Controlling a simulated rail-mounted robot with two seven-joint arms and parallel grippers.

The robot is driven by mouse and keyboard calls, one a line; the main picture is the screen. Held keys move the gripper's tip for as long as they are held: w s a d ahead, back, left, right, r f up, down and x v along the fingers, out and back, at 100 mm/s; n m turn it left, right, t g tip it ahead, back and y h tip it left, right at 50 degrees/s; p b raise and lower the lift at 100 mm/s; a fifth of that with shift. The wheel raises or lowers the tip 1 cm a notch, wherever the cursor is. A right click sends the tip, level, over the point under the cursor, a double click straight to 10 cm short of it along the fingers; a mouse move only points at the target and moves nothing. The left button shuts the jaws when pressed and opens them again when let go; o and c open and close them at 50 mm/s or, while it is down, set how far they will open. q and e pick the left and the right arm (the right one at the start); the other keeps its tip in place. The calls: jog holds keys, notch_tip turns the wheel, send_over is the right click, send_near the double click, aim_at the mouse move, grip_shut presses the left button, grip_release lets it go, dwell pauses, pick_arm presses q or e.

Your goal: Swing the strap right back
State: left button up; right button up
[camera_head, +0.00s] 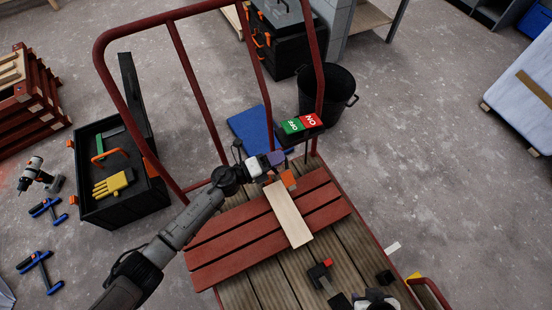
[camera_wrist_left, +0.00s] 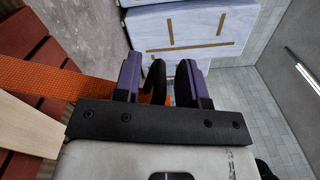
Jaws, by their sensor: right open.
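An orange strap (camera_head: 288,180) shows just below my left gripper (camera_head: 276,160), above the far end of a pale batten (camera_head: 290,215). The batten lies across the red-painted battens (camera_head: 245,243) on the cart. In the left wrist view the strap (camera_wrist_left: 50,80) runs in from the left to the near finger, and a bit of orange shows behind the pads. My right gripper (camera_head: 362,289) is open at the bottom edge, partly cut off.
A black and red device (camera_head: 321,273) sits on the cart's bare deck (camera_head: 270,285). A black toolbox (camera_head: 122,190) is at the left, a black bin (camera_head: 325,92) behind.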

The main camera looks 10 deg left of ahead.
pick_arm(q)
jog(key=shift+r, duration=0.1)
grip_shut()
dwell(0.3)
jog(key=w+a+n+b, duration=0.1)
jog(key=w+a+n, duration=0.1)
jog(key=w+a, duration=0.2)
jog(key=w, duration=0.3)
jog(key=shift+a+r+n, duration=0.35)
jog(key=shift+n, duration=0.05)
jog(key=shift+c, duration=1.2)
grip_release()
jog(key=shift+o, duration=1.2)
jog(key=shift+w+a, duration=0.1)
